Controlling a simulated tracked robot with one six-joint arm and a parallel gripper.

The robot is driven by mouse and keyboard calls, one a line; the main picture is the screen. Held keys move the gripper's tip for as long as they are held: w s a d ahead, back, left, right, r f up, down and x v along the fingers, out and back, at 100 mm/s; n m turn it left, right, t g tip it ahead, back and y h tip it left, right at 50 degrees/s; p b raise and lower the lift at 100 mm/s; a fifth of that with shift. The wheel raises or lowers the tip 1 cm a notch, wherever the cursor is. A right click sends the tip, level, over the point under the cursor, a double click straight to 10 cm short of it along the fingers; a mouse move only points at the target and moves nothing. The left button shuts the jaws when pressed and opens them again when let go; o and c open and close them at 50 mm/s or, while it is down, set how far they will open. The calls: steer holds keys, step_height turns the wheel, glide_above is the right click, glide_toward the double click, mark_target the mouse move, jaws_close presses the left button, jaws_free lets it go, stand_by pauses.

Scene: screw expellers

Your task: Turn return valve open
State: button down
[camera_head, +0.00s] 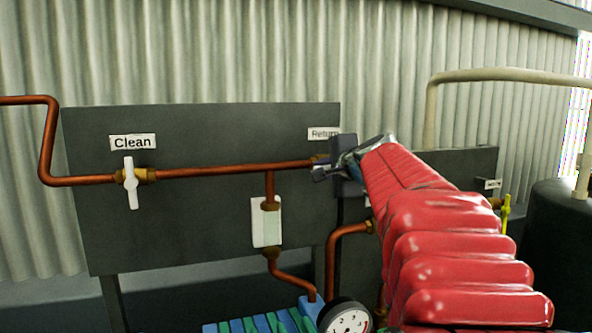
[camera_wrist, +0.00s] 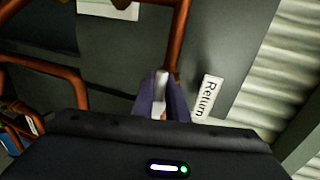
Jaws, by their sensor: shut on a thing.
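The return valve sits under the "Return" label (camera_head: 322,134), at the right end of the horizontal copper pipe (camera_head: 220,170). In the head view my gripper (camera_head: 335,166) covers the valve and hides its handle. In the wrist view my gripper (camera_wrist: 161,100) has its purple fingers closed around the white return valve handle (camera_wrist: 162,79). Only the handle's end shows between the fingers, so its angle to the pipe is hard to tell. The "Return" label (camera_wrist: 207,97) is just right of the fingers there.
The Clean valve's white handle (camera_head: 131,183) stands upright, across its pipe, on the left of the dark panel (camera_head: 90,225). A pressure gauge (camera_head: 346,318) is at the bottom. A yellow-handled valve (camera_head: 506,213) and a dark tank (camera_head: 560,240) are at the right.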

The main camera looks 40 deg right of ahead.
steer(key=shift+a+f, duration=0.1)
steer(key=shift+a, duration=0.1)
steer(key=c, duration=2)
jaws_free()
steer(key=shift+w, duration=0.1)
steer(key=shift+o, duration=1.3)
steer(key=shift+d, duration=0.1)
